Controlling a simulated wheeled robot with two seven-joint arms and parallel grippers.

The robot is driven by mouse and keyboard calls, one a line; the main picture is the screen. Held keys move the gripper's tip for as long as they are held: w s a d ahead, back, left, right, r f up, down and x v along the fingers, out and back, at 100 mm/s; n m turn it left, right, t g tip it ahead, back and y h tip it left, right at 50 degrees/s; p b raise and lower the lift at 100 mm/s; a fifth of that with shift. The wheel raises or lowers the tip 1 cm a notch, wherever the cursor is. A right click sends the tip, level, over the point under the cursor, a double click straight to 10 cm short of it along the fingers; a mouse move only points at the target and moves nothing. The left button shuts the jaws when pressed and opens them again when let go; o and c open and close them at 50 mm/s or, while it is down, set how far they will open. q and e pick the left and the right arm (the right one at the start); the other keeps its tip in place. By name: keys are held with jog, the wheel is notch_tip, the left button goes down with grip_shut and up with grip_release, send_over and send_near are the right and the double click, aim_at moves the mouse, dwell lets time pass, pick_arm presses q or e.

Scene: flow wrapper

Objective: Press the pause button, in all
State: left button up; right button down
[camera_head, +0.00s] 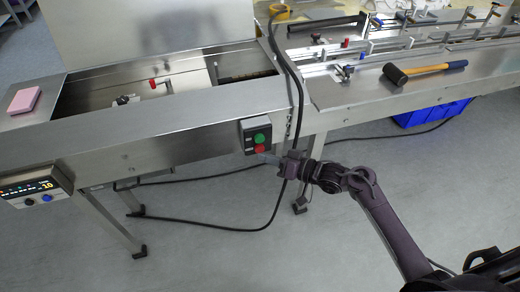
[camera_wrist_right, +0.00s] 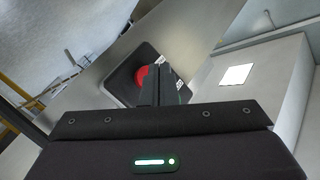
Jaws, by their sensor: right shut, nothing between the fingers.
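A small dark button box (camera_head: 256,136) is fixed to the front of the steel machine. It carries a green button (camera_head: 259,138) above a red button (camera_head: 260,149). My right gripper (camera_head: 268,158) is shut and empty, with its tips just below and right of the red button. In the right wrist view the red button (camera_wrist_right: 142,77) shows just left of the shut fingers (camera_wrist_right: 162,84), which hide part of the box. I cannot tell whether the fingertips touch the box or the button. My left gripper is not in view.
A control panel (camera_head: 36,187) with a lit display and knobs hangs at the left. A black cable (camera_head: 297,85) hangs beside the button box and loops across the floor. A mallet (camera_head: 425,71) lies on the right table, above a blue crate (camera_head: 432,112). A pink block (camera_head: 24,99) lies far left.

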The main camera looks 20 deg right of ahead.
jog(key=shift+w, duration=0.3)
jog(key=shift+w, duration=0.45)
dwell(0.6)
dwell(0.3)
jog(key=shift+s+p, duration=0.7)
jog(key=shift+s, duration=0.2)
